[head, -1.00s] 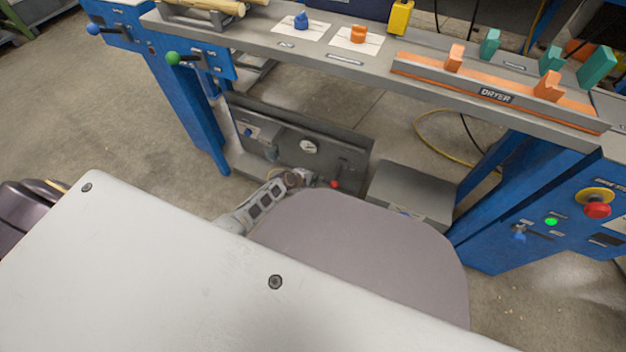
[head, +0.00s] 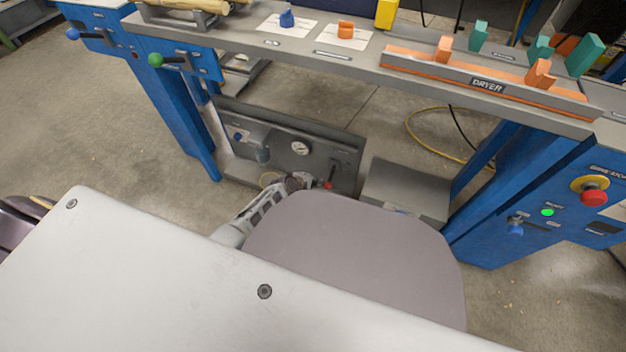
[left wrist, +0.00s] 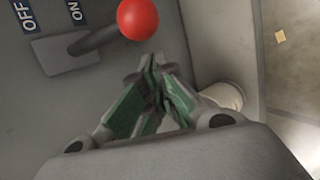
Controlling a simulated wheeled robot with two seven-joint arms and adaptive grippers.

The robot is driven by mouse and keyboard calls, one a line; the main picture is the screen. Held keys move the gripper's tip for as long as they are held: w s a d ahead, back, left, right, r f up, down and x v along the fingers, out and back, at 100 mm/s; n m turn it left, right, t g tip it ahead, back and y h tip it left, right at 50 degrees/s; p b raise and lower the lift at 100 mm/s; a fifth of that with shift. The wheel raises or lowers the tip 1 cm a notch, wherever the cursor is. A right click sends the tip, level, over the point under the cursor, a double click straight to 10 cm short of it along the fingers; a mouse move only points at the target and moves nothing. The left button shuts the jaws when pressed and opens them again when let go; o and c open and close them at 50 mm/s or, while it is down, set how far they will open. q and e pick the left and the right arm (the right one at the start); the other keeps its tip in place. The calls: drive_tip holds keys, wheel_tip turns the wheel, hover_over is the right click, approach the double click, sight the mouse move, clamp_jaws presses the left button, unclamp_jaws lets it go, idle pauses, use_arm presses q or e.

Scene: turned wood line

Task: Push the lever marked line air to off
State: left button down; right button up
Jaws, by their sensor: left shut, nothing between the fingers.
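The lever (left wrist: 92,40) has a dark shaft and a red ball knob (left wrist: 138,18). It comes out of a grey plate marked OFF and ON in the left wrist view, with ON beside the shaft and OFF farther left. In the head view the red knob (head: 327,185) shows low on the grey panel (head: 345,150) under the bench. My left gripper (left wrist: 152,65) is shut and empty, its green-sided fingertips just below the knob in the wrist view. I cannot tell whether they touch it. In the head view my left gripper (head: 311,182) is beside the knob, partly hidden. My right gripper is not in view.
A round gauge (head: 300,148) and a grey box with a blue part sit on the same panel. A grey box (head: 405,190) stands right of it. Blue bench legs (head: 185,125) flank the space. The bench top with the dryer rail (head: 487,85) is above.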

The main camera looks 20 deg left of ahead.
use_arm(q)
drive_tip(key=shift+s+d+r, duration=0.25)
drive_tip(key=shift+s+d, duration=0.1)
drive_tip(key=shift+d, duration=0.2)
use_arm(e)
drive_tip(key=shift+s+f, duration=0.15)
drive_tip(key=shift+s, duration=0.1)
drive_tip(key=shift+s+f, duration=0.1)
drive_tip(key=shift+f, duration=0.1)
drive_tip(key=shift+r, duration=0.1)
use_arm(q)
drive_tip(key=shift+s+r+g+p, duration=0.1)
drive_tip(key=shift+r+g+p, duration=0.15)
drive_tip(key=shift+p, duration=0.5)
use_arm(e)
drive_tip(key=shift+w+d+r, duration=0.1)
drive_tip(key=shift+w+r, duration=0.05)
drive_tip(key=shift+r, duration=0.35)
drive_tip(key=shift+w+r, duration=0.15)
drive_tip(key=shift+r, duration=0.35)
use_arm(q)
drive_tip(key=shift+r+g+p, duration=0.15)
drive_tip(key=shift+g+p, duration=0.1)
drive_tip(key=shift+p, duration=0.3)
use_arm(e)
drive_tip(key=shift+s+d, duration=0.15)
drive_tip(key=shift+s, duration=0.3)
